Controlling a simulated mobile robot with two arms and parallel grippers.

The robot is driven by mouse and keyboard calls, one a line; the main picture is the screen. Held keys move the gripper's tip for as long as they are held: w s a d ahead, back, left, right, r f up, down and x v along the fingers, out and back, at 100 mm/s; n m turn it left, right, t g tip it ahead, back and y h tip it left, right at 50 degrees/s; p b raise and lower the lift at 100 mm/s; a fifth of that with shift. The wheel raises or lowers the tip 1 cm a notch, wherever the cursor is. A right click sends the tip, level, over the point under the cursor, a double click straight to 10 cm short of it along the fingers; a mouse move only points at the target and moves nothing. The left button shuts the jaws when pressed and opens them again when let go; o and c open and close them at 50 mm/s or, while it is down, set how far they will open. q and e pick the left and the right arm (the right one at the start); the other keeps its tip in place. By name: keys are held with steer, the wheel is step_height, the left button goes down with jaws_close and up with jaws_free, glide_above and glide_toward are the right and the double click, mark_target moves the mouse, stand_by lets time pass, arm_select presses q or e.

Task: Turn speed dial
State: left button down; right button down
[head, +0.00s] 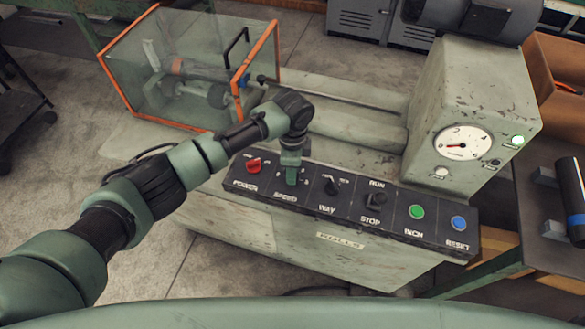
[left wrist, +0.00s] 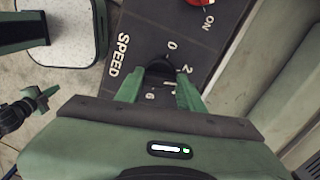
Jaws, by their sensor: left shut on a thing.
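The speed dial (left wrist: 160,69) is a dark knob on the black control panel (head: 395,210). Scale numbers are printed around it, with SPEED beside it in the left wrist view. My left gripper (left wrist: 160,88) is shut on the dial, one green finger on each side. In the head view my left gripper (head: 291,176) comes down onto the panel above the SPEED label and hides most of the dial. The dial's pointer direction cannot be made out. My right gripper is not in view.
The red POWER knob (head: 253,165) is left of my gripper; the WAY knob (head: 332,186) is close on its right. Beyond are the RUN/STOP knob (head: 376,200), green INCH button (head: 416,212) and blue RESET button (head: 459,222). An orange-framed clear guard (head: 190,70) stands behind. A round gauge (head: 460,143) is at right.

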arm_select(q)
steer(key=m, duration=0.5)
steer(key=shift+m, duration=0.3)
steer(key=m+b, duration=0.1)
steer(key=m, duration=0.3)
steer(key=shift+w+m, duration=0.1)
steer(key=shift+m, duration=0.2)
steer(key=m+b, duration=0.1)
steer(key=m, duration=0.4)
steer(key=shift+b, duration=0.3)
steer(key=shift+r+m+b, duration=0.1)
steer(key=shift+m+b, duration=0.5)
steer(key=shift+m, duration=2.1)
steer(key=c, duration=0.9)
jaws_free()
